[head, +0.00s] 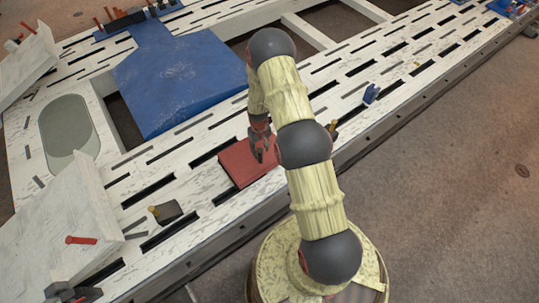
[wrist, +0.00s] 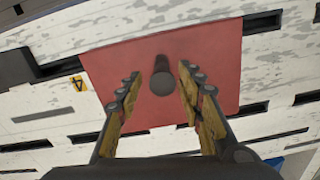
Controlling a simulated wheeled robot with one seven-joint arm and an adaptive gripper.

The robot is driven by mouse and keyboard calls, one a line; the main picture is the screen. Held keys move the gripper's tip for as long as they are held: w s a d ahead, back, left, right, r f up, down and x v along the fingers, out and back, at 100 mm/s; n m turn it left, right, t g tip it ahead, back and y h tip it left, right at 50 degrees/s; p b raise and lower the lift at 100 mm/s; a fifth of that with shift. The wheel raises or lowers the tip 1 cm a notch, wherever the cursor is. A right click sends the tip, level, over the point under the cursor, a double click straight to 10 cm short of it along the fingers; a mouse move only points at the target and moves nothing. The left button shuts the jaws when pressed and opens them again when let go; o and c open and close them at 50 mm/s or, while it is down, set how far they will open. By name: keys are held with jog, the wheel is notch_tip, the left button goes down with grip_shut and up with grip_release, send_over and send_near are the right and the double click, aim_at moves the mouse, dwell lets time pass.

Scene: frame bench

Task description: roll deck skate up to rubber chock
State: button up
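The deck skate, a flat red square plate (head: 240,168), lies on the white slotted bench; it also shows in the wrist view (wrist: 215,50). A dark round post (wrist: 163,78) stands up from it. My gripper (wrist: 163,88) is open, with one finger on each side of the post and visible gaps. In the head view my gripper (head: 263,155) is low over the plate and hides part of it. A dark block with a yellow knob (head: 170,213), probably the rubber chock, sits on the bench left of the plate, apart from it.
A blue panel (head: 180,80) lies behind the plate. A white sloped board (head: 65,225) with a red peg (head: 82,240) is at the left. A small blue item (head: 371,93) is at the right. Dark slots run along the bench; the strip between plate and dark block looks clear.

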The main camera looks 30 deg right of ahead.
aim_at(260, 158)
jog(key=shift+w+a+f, duration=0.1)
jog(key=shift+w+f, duration=0.05)
jog(key=shift+f, duration=0.1)
notch_tip(260, 158, down, 8)
jog(key=shift+r+b, duration=0.25)
jog(key=shift+b, duration=0.75)
jog(key=shift+c, duration=1.2)
grip_shut()
